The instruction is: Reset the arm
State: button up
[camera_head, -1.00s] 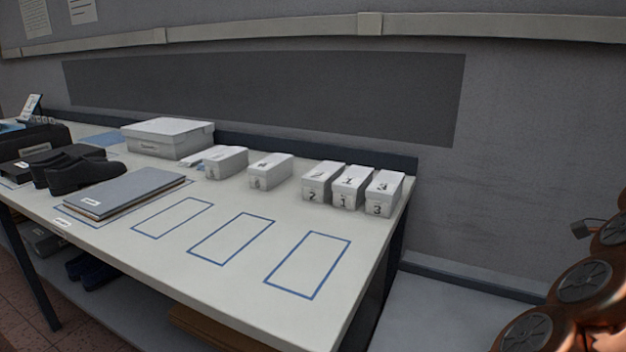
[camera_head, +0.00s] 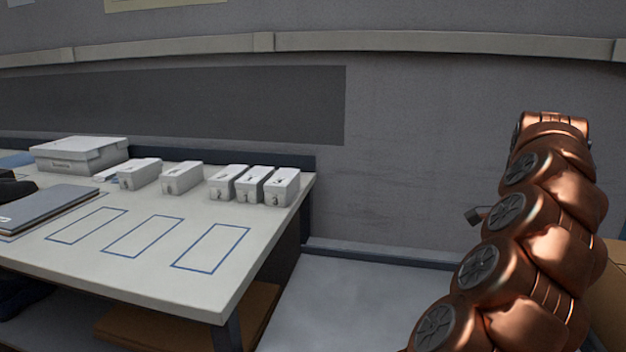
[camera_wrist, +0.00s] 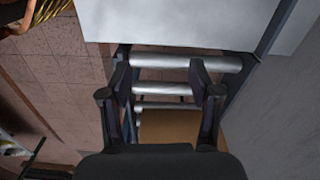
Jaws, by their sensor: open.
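My copper-coloured arm (camera_head: 540,215) stands raised at the right of the head view, and its gripper end does not show there. In the wrist view my gripper (camera_wrist: 161,75) is open, with its two dark fingers apart and nothing between them. Below the fingers are pale rollers or bars (camera_wrist: 165,90) and a brown panel (camera_wrist: 172,127), with floor tiles to the left.
The white table (camera_head: 150,283) carries several white boxes, including a row of numbered ones (camera_head: 255,184), a larger lidded box (camera_head: 80,154) and a grey board (camera_head: 45,208). Three blue outlined rectangles (camera_head: 210,248) on its top are empty. A grey wall stands behind.

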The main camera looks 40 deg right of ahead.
jog(key=w+a+n, duration=0.5)
jog(key=w+a, duration=0.1)
jog(key=w, duration=0.3)
jog(key=w+a+f+n, duration=0.1)
jog(key=w+a+n, duration=0.4)
jog(key=a, duration=0.7)
jog(key=w+a+f+n, duration=0.1)
jog(key=w+a+n, duration=0.4)
jog(key=a, duration=0.6)
jog(key=s+a+f+n+g, duration=0.1)
jog(key=s+a+f+n, duration=0.2)
jog(key=a, duration=0.4)
jog(key=s+a+f+n+g, duration=0.1)
jog(key=s+a+f+n, duration=0.1)
jog(key=a+n, duration=0.35)
jog(key=s+a+f+n, duration=0.4)
jog(key=s+a+f, duration=0.2)
jog(key=s+a, duration=0.4)
notch_tip(320, 180, up, 26)
jog(key=s+d+p, duration=0.1)
jog(key=p, duration=2.3)
jog(key=shift+s+d, duration=0.2)
jog(key=shift+s, duration=0.15)
jog(key=shift+f, duration=0.15)
